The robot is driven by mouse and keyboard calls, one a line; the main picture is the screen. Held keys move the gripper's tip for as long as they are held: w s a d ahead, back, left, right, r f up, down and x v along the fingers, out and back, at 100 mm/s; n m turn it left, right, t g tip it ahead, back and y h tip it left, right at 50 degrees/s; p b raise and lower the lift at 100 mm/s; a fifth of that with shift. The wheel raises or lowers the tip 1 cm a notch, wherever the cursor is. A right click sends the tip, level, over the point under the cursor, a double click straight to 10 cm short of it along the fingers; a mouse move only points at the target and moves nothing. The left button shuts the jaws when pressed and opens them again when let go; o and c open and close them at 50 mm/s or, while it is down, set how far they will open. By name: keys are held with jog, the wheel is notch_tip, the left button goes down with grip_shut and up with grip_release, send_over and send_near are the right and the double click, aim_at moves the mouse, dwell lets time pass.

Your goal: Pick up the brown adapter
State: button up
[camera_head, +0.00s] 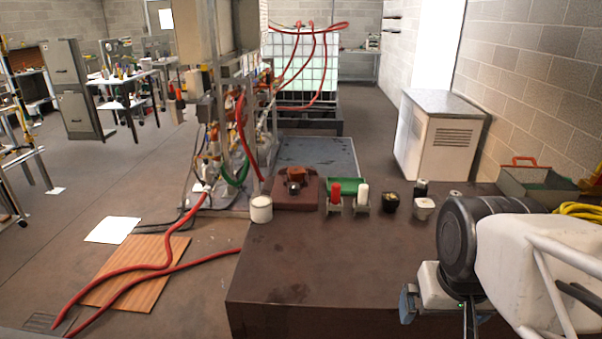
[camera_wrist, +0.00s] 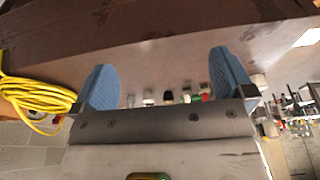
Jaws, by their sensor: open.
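A reddish-brown piece (camera_head: 296,172), which looks like the brown adapter, sits on a brown block at the back left of the dark table. A dark, shiny round part (camera_head: 293,188) is in front of it. I cannot make the adapter out for sure among the small objects in the wrist view. My gripper (camera_wrist: 165,80) is open, its two blue fingers wide apart with nothing between them. In the head view my arm is at the right front of the table, well away from the brown piece, and one blue finger shows at its left side.
Along the table's back edge stand a white cup (camera_head: 261,208), a red bottle (camera_head: 335,193), a white bottle (camera_head: 362,195), a black cup (camera_head: 391,203) and a green box (camera_head: 345,184). The table's front middle (camera_head: 320,270) is clear.

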jog(key=w+a+r+m+y, duration=0.2)
jog(key=w+a+r, duration=0.2)
jog(key=w+r, duration=0.5)
jog(key=m+g+y, duration=0.3)
jog(key=m+y, duration=1)
jog(key=y, duration=0.1)
send_over(304, 171)
jog(key=s+d, duration=0.6)
jog(key=s, duration=0.1)
notch_tip(304, 171, down, 14)
jog(key=f, duration=0.1)
jog(key=w+f+m+y, duration=0.1)
jog(key=w+f, duration=0.2)
jog(key=w, duration=0.1)
jog(key=w+f+m+y, duration=0.1)
jog(key=w+f+m, duration=0.1)
jog(key=w+f, duration=0.2)
jog(key=shift+a+f, duration=0.1)
jog(key=shift+f, duration=0.1)
jog(key=shift+a, duration=0.1)
